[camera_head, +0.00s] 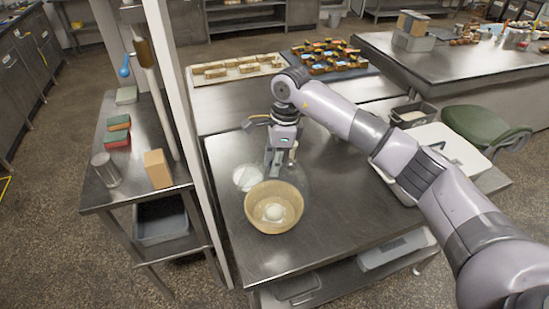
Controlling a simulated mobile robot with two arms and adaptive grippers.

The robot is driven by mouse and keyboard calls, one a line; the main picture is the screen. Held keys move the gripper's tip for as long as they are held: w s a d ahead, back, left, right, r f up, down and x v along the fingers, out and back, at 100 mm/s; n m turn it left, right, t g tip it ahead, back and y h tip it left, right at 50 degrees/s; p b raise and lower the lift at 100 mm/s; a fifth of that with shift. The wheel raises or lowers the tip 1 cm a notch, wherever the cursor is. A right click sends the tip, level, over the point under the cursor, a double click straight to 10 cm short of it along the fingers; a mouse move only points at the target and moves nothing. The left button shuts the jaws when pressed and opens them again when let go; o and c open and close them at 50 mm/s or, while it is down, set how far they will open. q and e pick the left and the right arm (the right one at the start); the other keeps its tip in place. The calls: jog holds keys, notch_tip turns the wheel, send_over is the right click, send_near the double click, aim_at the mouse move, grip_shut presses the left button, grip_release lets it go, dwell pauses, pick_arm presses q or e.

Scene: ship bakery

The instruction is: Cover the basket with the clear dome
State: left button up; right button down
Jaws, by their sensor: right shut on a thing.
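The basket (258,222) is a round, tan, open bowl shape near the front left of the steel table, with a white ball (273,211) inside. My right gripper (277,165) points down just behind the basket and is shut on the clear dome (302,180). The dome is see-through and only faintly visible, its outline showing beside the fingers and behind the basket's rim. Whether it touches the table or the basket I cannot tell. A white round item (247,177) lies on the table left of the gripper. My left gripper is not in view.
A white-lidded container (435,150) and a dark bin (412,115) stand at the table's right. Trays of bread (235,68) and packaged goods (328,58) lie behind. A post (180,100) rises by the table's left edge. The table's front right is clear.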

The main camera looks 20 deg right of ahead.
notch_tip(320, 180, down, 3)
jog(key=shift+r+b, duration=0.1)
jog(key=shift+b, duration=0.85)
jog(key=shift+f+b, duration=0.3)
jog(key=shift+f, duration=0.05)
notch_tip(320, 180, down, 3)
jog(key=shift+b, duration=1.25)
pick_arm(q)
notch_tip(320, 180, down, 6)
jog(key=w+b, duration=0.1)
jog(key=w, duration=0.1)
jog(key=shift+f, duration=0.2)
pick_arm(e)
jog(key=shift+f, duration=0.75)
pick_arm(q)
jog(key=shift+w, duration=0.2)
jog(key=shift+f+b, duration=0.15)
jog(key=shift+b, duration=0.15)
pick_arm(e)
jog(key=shift+a, duration=0.1)
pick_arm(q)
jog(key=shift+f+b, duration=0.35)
pick_arm(e)
jog(key=shift+f, duration=0.15)
